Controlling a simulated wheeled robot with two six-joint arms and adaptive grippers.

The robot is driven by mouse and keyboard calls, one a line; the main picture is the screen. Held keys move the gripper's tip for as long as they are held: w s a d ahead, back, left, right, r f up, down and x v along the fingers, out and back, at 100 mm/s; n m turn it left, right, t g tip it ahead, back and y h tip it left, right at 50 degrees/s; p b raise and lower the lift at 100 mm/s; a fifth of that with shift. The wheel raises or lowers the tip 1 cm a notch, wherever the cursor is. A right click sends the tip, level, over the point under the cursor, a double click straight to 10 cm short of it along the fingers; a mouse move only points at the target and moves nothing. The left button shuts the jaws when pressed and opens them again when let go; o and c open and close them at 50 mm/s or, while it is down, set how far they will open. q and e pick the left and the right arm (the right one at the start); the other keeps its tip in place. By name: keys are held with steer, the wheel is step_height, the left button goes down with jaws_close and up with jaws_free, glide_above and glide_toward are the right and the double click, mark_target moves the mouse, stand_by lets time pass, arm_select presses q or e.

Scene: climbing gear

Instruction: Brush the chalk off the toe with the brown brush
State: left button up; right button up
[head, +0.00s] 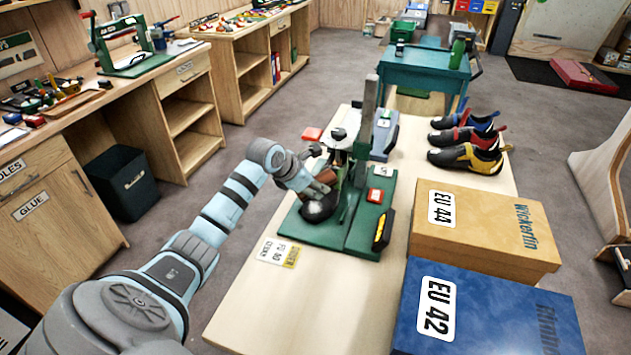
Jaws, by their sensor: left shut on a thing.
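My left gripper (328,184) reaches in from the left over a green stand (378,222) on the pale table. It is shut on a small brown thing (341,176), which looks like the brown brush; the gripper partly covers it. Just below the fingers, a dark rounded shape (319,208) on the stand's base looks like the shoe toe. My right gripper is not in view.
A tan EU 44 box (490,245) and a blue EU 42 box (530,325) sit on the right of the table (290,315). Several climbing shoes (470,150) stand behind. The stand's grey post (368,115) rises beside my gripper. The front left of the table is mostly clear.

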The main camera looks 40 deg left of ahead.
mark_target(320, 180)
arm_select(q)
steer(key=shift+s+d+r+p, duration=0.15)
steer(key=shift+r+p, duration=0.1)
steer(key=shift+r, duration=0.25)
steer(key=shift+s+a+r+p, duration=0.1)
steer(key=shift+s+r+p, duration=0.1)
steer(key=shift+r, duration=0.25)
steer(key=shift+d+f, duration=0.1)
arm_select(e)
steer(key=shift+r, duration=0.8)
arm_select(q)
steer(key=shift+f, duration=0.1)
steer(key=r+p, duration=0.3)
steer(key=shift+s+d+r, duration=0.1)
steer(key=shift+s+d, duration=0.05)
steer(key=shift+s, duration=0.35)
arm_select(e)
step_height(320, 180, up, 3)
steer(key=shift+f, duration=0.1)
arm_select(q)
steer(key=shift+f+b, duration=0.3)
